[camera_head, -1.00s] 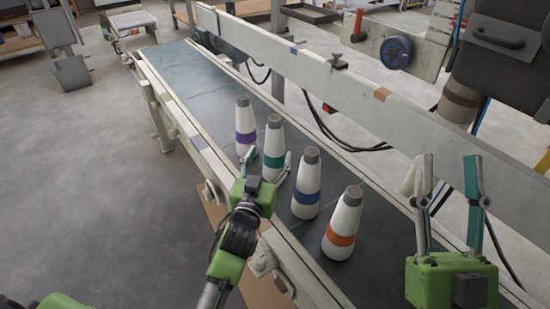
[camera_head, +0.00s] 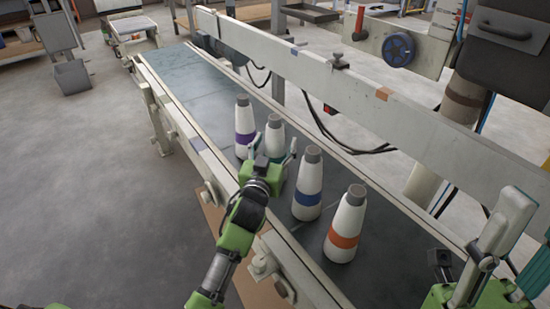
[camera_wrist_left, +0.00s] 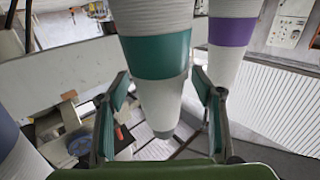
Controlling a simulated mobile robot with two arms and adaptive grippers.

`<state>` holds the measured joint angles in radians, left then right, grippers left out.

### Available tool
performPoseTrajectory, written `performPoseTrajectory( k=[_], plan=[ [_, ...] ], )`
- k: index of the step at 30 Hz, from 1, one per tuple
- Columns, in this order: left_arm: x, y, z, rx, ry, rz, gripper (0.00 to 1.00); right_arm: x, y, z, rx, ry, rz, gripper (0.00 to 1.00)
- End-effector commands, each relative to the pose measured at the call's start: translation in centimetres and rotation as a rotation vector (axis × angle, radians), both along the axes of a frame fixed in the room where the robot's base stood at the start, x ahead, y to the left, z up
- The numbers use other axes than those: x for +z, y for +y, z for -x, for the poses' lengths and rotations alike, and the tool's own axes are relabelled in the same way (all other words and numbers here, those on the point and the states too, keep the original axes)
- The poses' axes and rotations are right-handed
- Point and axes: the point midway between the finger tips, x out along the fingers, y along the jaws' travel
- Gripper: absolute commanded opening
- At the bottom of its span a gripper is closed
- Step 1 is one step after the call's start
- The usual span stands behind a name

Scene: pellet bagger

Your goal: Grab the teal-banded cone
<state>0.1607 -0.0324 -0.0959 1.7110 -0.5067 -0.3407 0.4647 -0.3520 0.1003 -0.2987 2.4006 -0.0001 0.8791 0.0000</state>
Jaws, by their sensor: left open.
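The teal-banded cone (camera_head: 274,138) stands upright on the conveyor, a white tapered cone with a grey cap; its lower part is hidden behind my left gripper in the head view. My left gripper (camera_head: 272,152) is open at this cone, one finger to each side. In the left wrist view the teal band (camera_wrist_left: 160,57) lies between the two open fingers (camera_wrist_left: 160,90), with gaps visible beside the cone. My right gripper (camera_head: 522,235) is at the lower right, partly cut off, its fingers apart and empty, away from the cones.
A purple-banded cone (camera_head: 244,139) stands just beyond the teal one. A blue-banded cone (camera_head: 308,199) and an orange-banded cone (camera_head: 343,241) stand on the near side. Long pale rails border the dark conveyor belt (camera_head: 190,90), whose far stretch is clear.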

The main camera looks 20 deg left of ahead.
Motion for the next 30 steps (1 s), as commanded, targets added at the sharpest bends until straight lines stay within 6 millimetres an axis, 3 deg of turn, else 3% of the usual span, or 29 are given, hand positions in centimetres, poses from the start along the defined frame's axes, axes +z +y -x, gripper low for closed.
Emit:
performPoseTrajectory(
  k=[6, 12, 25, 30],
  plan=[
    [0.0, 0.0, 0.0, 0.000, 0.000, 0.000, 0.58, 0.0, 0.0, 0.0, 0.000, -0.002, -0.001, 0.40],
    [0.0, 0.0, 0.0, 0.000, 0.000, 0.000, 0.08, 0.0, 0.0, 0.0, 0.000, -0.001, 0.000, 0.40],
    [0.6, 0.0, 0.0, -0.001, -0.004, 0.001, 0.08, 0.1, 0.1, -0.4, 0.000, 0.017, 0.006, 0.40],
    [1.6, 0.0, 0.0, -0.001, -0.006, 0.001, 0.08, -0.3, 0.6, -2.6, -0.008, 0.118, 0.038, 0.40]
  ],
)
